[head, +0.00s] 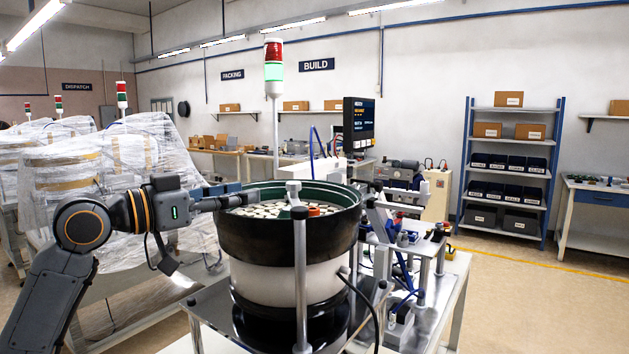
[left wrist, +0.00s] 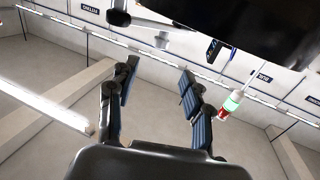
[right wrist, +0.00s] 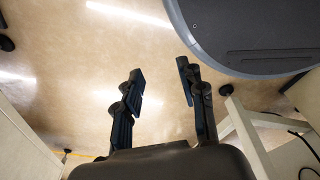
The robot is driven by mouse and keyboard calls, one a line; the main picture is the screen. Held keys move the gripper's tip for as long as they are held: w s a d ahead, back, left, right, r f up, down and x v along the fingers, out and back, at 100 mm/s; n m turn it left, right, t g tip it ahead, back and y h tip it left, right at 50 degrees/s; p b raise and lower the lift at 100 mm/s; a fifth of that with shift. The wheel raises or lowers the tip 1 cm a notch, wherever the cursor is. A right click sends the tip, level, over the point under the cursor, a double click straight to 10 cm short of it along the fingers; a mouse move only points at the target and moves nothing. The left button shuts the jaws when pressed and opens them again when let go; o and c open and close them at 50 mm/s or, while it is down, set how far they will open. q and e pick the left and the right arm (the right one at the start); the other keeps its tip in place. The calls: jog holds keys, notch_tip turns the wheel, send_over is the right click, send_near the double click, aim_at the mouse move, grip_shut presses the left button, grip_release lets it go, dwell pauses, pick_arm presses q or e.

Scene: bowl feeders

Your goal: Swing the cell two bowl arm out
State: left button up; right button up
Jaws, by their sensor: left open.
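A black bowl feeder (head: 285,235) with a green inner wall stands close in front of me, holding pale round parts and an orange piece. In the left wrist view my left gripper (left wrist: 158,75) is open and empty. My right gripper (right wrist: 160,78) is open and empty above the floor, outside the head view.
A fixture with small posts (head: 415,255) stands right of the bowl on the same bench. Wrapped machines (head: 95,175) fill the left. A signal tower (head: 273,75) glows green behind the bowl. Shelving (head: 508,165) stands at the back right. The floor at right is clear.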

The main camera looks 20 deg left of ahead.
aim_at(291, 182)
pick_arm(q)
jog(key=p+x, duration=0.4)
jog(key=x, duration=0.7)
jog(key=shift+r, duration=0.15)
jog(key=shift+w+d+p, duration=0.2)
jog(key=shift+w+p, duration=0.05)
jog(key=shift+p, duration=0.1)
jog(key=shift+w+d, duration=0.1)
jog(key=shift+w, duration=0.1)
jog(key=shift+w+d, duration=0.1)
jog(key=shift+c, duration=0.6)
jog(key=c, duration=0.7)
grip_shut()
pick_arm(e)
jog(key=s+a+r, duration=0.3)
jog(key=s+r, duration=0.1)
jog(key=r, duration=0.1)
